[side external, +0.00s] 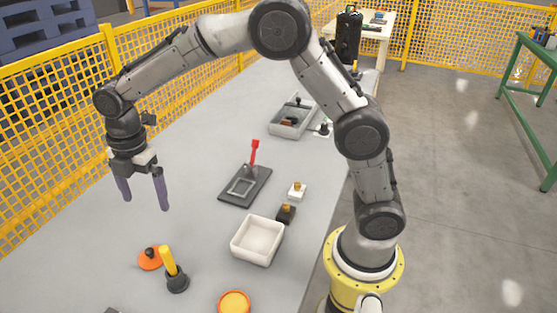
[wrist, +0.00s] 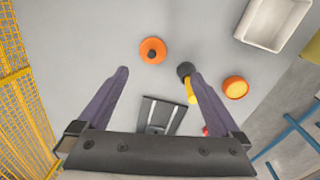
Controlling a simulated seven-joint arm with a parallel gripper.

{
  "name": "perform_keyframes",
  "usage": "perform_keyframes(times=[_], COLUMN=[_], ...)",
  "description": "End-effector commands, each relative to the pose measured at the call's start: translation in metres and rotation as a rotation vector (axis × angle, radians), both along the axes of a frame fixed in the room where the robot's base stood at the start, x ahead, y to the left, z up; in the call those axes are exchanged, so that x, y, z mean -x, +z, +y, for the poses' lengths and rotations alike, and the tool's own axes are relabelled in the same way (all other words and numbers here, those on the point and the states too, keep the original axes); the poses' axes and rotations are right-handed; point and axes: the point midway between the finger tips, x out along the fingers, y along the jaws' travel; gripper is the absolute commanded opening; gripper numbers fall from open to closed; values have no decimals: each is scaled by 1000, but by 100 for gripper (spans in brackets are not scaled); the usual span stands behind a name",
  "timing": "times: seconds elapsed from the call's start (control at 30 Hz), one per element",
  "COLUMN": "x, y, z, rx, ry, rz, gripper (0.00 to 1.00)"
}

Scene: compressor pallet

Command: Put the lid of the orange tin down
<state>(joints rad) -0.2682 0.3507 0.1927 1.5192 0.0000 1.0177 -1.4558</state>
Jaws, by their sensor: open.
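The orange lid (side external: 150,259) with its black knob lies flat on the grey table, knob up, and it also shows in the wrist view (wrist: 143,54). The orange tin (side external: 235,303), yellow-orange on top, stands apart from it at the bottom edge of the side view and at the right in the wrist view (wrist: 235,87). My gripper (side external: 145,203) is open and empty, raised well above the table. In the wrist view the lid shows just beyond the fingertips (wrist: 160,73), nearer the left one. Nothing is between the fingers.
A yellow-handled tool with a dark base (side external: 172,271) stands close beside the lid. A white bin (side external: 257,241) sits to the right. A dark fixture with a red handle (side external: 246,186) and two small blocks lie farther back. A dark striped plate (wrist: 160,115) shows in the wrist view.

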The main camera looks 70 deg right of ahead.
Motion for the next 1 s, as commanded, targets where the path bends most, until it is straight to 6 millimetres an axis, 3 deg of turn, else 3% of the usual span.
perform_keyframes(times=[0.03, 0.2, 0.4, 0.53, 0.7, 0.83, 1.0], x=[14, 70, 147, 199, 253, 276, 286], y=[22, 74, 107, 111, 102, 93, 87], z=[-12, -50, -86, -104, -117, -122, -124], rx=[-14, -76, -177, -262, -371, -432, -460], ry=[-96, -463, -890, -1164, -1462, -1603, -1673], rz=[-29, -109, -195, -243, -285, -302, -306], gripper=[100, 100, 100, 100, 100, 100, 100])
